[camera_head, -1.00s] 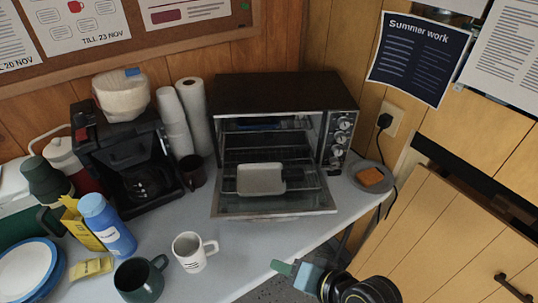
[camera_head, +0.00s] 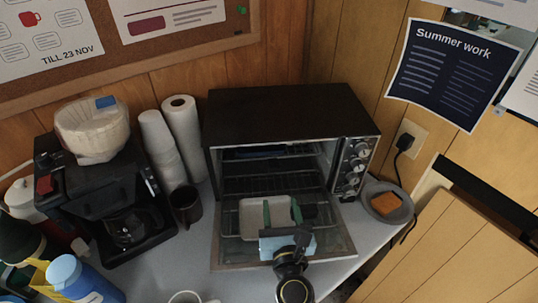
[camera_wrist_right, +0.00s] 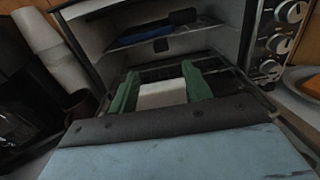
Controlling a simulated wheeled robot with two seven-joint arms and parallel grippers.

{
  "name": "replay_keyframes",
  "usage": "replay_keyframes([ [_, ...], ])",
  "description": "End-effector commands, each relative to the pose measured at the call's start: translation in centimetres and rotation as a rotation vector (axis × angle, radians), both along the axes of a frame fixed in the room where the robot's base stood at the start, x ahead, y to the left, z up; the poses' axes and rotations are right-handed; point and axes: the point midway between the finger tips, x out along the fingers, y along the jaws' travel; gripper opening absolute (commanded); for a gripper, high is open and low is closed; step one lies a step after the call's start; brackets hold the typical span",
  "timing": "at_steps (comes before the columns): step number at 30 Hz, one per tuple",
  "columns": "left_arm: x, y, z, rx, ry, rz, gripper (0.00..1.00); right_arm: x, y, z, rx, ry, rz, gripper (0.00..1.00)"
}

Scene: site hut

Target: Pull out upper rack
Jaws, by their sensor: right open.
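The black toaster oven (camera_head: 290,112) stands on the counter with its glass door (camera_head: 235,258) folded down. Its upper rack (camera_wrist_right: 125,42) is inside the oven. A blue and black item (camera_wrist_right: 150,34) lies on that rack. A pale tray (camera_head: 252,222) with a dark handle part lies lower down, in front of the oven opening. My right gripper (camera_head: 282,212) is open, with its green fingers pointing at the opening and apart from the upper rack. In the right wrist view the fingers (camera_wrist_right: 160,78) show below the upper rack, with the tray seen between them. My left gripper is not in view.
Control knobs (camera_head: 353,165) line the oven's right side. A grey plate with an orange sponge-like block (camera_head: 386,204) sits right of it. A dark mug (camera_head: 186,206), stacked cups (camera_head: 162,150), a paper roll (camera_head: 185,135) and a coffee maker (camera_head: 105,195) crowd the left.

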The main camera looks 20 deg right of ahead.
Motion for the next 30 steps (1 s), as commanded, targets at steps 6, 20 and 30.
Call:
replay_keyframes([
  [6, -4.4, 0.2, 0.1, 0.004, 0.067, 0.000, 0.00, 2.9, -0.4, 0.2, 0.001, -0.003, -0.002, 0.49],
  [20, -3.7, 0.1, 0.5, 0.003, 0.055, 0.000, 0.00, 11.3, -1.8, 0.1, -0.002, -0.003, 0.001, 0.49],
  [30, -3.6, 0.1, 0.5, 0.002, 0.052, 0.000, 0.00, 13.0, -2.1, 0.0, -0.001, -0.002, 0.000, 0.49],
])
